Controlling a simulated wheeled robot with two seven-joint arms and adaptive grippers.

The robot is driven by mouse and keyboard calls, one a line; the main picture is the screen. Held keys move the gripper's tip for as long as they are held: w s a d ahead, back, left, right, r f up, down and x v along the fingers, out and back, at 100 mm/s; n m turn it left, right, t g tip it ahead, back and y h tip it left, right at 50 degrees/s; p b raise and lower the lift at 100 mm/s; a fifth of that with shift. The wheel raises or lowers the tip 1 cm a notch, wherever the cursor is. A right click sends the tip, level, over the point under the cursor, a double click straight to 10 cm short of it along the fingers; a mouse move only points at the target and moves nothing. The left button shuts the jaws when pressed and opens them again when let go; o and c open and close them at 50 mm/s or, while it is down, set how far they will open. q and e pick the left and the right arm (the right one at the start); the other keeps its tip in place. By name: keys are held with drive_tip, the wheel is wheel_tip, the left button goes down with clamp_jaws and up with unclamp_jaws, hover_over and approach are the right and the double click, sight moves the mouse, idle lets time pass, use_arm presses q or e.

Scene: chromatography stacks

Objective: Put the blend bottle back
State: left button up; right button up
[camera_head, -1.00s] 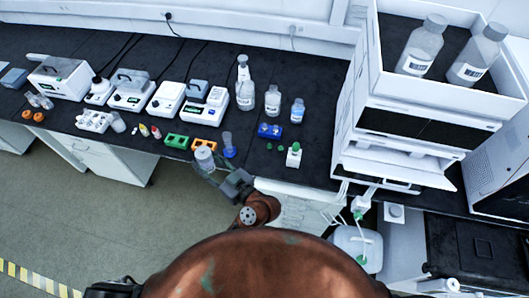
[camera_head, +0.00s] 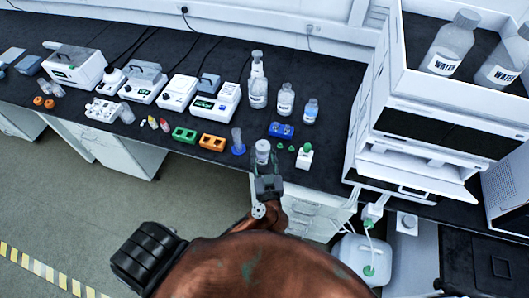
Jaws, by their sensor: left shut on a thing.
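My left gripper (camera_head: 265,172) is shut on a small clear bottle with a pale cap (camera_head: 262,150), held upright at the front edge of the bench. It appears to be the blend bottle, but I cannot read its label. The white instrument stack (camera_head: 385,140) stands to the right. Its open top tray (camera_head: 440,88) holds two large clear bottles labelled WATER, the left one (camera_head: 450,42) and the right one (camera_head: 505,60). My right gripper is not in view.
A blue-based cylinder (camera_head: 238,143) stands just left of the held bottle. Several bottles (camera_head: 286,100) stand behind. Bare black bench (camera_head: 335,130) lies before the stack.

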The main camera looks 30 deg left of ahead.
use_arm(q)
drive_tip(key=shift+h, duration=0.3)
drive_tip(key=w+a+f+b, duration=0.1)
drive_tip(key=w+a+f, duration=0.1)
drive_tip(key=w+f, duration=0.1)
drive_tip(key=w+a+f+b, duration=0.2)
drive_tip(key=w+a+f, duration=0.1)
drive_tip(key=w, duration=0.1)
drive_tip(key=w+a+f+b, duration=0.1)
drive_tip(key=w+a+f, duration=0.1)
drive_tip(key=w+f, duration=0.1)
drive_tip(key=shift+w+a+f, duration=0.15)
drive_tip(key=shift+w+f, duration=0.15)
drive_tip(key=shift+f, duration=0.05)
drive_tip(key=shift+w+a+f+b, duration=0.25)
drive_tip(key=shift+w+f+b, duration=0.15)
drive_tip(key=shift+b, duration=0.05)
drive_tip(key=shift+w+f, duration=0.1)
drive_tip(key=shift+f, duration=0.05)
drive_tip(key=f, duration=0.1)
drive_tip(key=f+b, duration=0.2)
drive_tip(key=f, duration=0.1)
drive_tip(key=shift+w+a, duration=0.2)
drive_tip(key=shift+w, duration=0.05)
drive_tip(key=shift+r, duration=0.2)
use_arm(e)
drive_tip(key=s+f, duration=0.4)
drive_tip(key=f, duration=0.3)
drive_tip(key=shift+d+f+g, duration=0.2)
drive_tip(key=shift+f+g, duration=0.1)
